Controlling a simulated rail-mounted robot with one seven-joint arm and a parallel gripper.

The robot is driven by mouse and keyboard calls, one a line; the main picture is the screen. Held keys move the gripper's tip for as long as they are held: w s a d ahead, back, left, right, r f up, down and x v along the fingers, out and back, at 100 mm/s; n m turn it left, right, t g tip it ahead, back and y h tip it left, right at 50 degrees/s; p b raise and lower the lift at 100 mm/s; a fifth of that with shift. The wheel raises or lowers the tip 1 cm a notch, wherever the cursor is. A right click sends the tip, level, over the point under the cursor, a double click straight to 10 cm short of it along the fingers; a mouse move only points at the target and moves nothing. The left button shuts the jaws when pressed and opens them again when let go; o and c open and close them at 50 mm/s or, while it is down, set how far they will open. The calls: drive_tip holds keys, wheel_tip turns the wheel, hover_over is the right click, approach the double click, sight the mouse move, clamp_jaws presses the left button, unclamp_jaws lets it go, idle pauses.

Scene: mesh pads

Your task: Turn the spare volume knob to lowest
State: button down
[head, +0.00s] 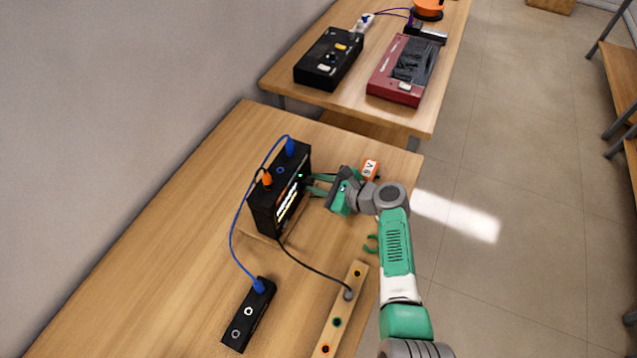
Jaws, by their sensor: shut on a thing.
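A black box-shaped device (265,215) stands upright on the near wooden table, with a lit white display (288,205) and a small green light on its front. Blue and orange plugs sit in its top. My gripper (311,185) reaches in from the right, with its fingertips at the device's front face beside the display. It is shut on a small part there, which looks to be the volume knob. The fingers and distance hide the knob, so its pointer and setting cannot be read.
A blue cable runs from the device to a small black box (249,315). A black cable runs to a wooden strip with sockets (337,322). A second table holds other devices.

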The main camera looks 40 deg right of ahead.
drive_tip(key=shift+a+f+n+t+h+b, duration=0.2)
drive_tip(key=shift+n+t+h+b, duration=0.3)
drive_tip(key=shift+n, duration=0.5)
drive_tip(key=n+b, duration=0.1)
drive_tip(key=n+t+h+b, duration=0.1)
drive_tip(key=b, duration=0.1)
drive_tip(key=shift+s+f, duration=0.1)
drive_tip(key=shift+f, duration=0.15)
drive_tip(key=n+h+b, duration=0.1)
drive_tip(key=n+b, duration=0.1)
drive_tip(key=b, duration=0.1)
drive_tip(key=shift+a+n+t+b, duration=0.1)
drive_tip(key=shift+n+t+b, duration=0.2)
drive_tip(key=shift+t+b, duration=0.1)
drive_tip(key=shift+n+b, duration=0.4)
drive_tip(key=shift+b, duration=0.2)
drive_tip(key=shift+r, duration=0.15)
drive_tip(key=c, duration=1.2)
unclamp_jaws()
drive_tip(key=shift+s, duration=0.15)
drive_tip(key=s, duration=0.2)
drive_tip(key=s+p, duration=0.1)
drive_tip(key=s, duration=0.2)
drive_tip(key=s+r+p, duration=0.1)
drive_tip(key=s, duration=0.1)
drive_tip(key=shift+s, duration=0.3)
